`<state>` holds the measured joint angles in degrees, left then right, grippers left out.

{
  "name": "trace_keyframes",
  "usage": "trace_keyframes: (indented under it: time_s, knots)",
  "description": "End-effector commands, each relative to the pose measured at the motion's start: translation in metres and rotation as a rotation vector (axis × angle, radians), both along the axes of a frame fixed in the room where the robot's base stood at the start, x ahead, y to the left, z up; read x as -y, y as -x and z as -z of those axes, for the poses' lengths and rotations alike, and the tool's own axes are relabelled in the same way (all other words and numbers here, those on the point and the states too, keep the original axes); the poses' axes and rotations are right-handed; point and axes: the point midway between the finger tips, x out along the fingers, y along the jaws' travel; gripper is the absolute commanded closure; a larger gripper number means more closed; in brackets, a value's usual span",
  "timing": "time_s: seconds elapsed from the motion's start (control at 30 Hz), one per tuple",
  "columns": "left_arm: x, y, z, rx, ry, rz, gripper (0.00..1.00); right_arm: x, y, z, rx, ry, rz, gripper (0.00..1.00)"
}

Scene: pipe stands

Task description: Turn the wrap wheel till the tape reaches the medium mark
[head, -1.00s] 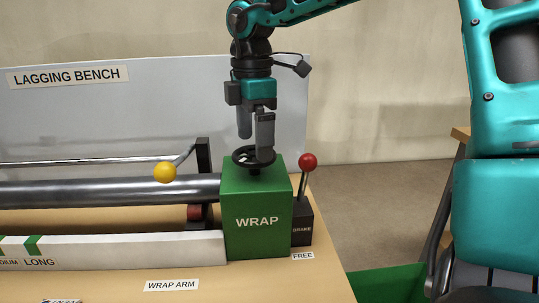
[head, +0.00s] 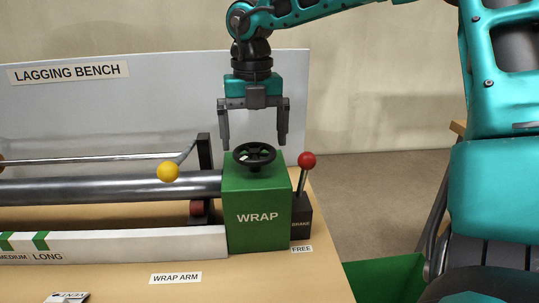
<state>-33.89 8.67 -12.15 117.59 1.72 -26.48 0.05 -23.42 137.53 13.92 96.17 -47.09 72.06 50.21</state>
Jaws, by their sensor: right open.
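The black wrap wheel (head: 254,156) lies flat on top of the green WRAP box (head: 257,216). My right gripper (head: 254,141) hangs above the wheel with its fingers pointing down and spread wide, apart from the wheel and empty. A second green mark (head: 40,241) is labelled LONG. I cannot make out the tape in this view. My left gripper is not in view.
A brake lever (head: 306,162) with a red knob stands right of the box, above a FREE label. The LAGGING BENCH panel (head: 200,90) rises behind. The front bench top is mostly clear.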

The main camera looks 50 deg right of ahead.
Motion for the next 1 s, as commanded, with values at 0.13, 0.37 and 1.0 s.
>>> trace_keyframes:
  time_s: [0.13,0.37,1.0]
  knots:
    - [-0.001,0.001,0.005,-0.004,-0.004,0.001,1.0,0.0,0.0,0.004,0.0,0.0,0.002,0.0]
    - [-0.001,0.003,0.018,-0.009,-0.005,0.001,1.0,0.0,0.0,0.018,-0.001,0.001,0.003,0.0]
    - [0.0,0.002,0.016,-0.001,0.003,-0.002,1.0,0.0,0.0,0.021,0.0,0.0,0.004,0.25]
